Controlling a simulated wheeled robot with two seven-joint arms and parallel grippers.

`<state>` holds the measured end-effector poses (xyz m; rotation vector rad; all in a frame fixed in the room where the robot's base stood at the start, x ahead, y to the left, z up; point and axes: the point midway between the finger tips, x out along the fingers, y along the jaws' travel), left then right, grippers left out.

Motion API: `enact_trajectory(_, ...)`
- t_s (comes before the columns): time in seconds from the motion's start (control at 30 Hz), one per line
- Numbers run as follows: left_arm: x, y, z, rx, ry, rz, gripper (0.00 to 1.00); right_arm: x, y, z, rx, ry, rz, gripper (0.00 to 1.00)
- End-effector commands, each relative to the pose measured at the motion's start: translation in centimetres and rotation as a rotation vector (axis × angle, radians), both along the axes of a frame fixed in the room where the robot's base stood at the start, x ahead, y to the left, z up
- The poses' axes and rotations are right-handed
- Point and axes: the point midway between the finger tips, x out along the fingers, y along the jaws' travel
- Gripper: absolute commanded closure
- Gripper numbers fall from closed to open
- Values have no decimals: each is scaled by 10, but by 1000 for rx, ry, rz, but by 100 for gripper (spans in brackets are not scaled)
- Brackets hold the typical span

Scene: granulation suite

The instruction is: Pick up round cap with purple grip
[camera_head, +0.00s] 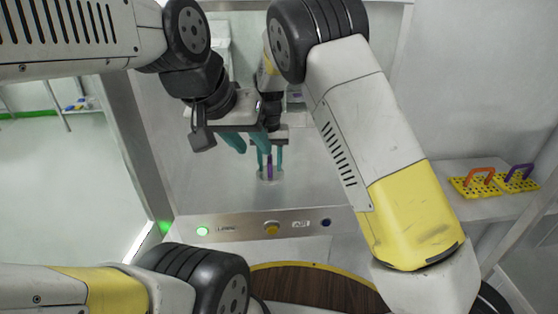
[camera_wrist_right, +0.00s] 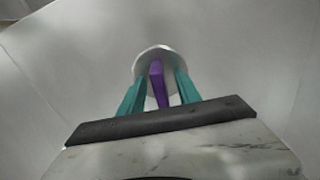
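The round cap (camera_head: 264,178) is a pale disc with an upright purple grip (camera_head: 269,167), standing on the grey surface inside the enclosure. In the right wrist view the disc (camera_wrist_right: 147,56) and purple grip (camera_wrist_right: 157,84) lie straight ahead. My right gripper (camera_head: 270,168) points down over the cap, its teal fingers on either side of the purple grip. In the wrist view the right gripper (camera_wrist_right: 158,80) shows gaps between both fingers and the grip, so it is open around it. My left gripper (camera_head: 247,145) is higher and to the left, open and empty.
A panel with a green button (camera_head: 202,231), a yellow button (camera_head: 271,228) and a dark button (camera_head: 326,223) runs along the enclosure's front edge. Yellow perforated trays with an orange handle (camera_head: 480,174) and a purple handle (camera_head: 521,170) sit on a right-hand shelf.

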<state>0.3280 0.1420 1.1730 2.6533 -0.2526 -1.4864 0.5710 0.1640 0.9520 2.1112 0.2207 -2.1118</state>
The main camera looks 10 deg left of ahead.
Motion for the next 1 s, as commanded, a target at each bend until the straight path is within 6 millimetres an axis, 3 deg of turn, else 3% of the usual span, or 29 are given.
enact_trajectory(0.1,0,0,0,0,0,0,64,0,0,0,0,0,0,60)
enact_trajectory(0.3,0,0,0,0,0,0,64,0,0,0,0,0,0,99)
enact_trajectory(1.0,0,0,0,0,0,0,64,0,0,1,0,-1,0,100)
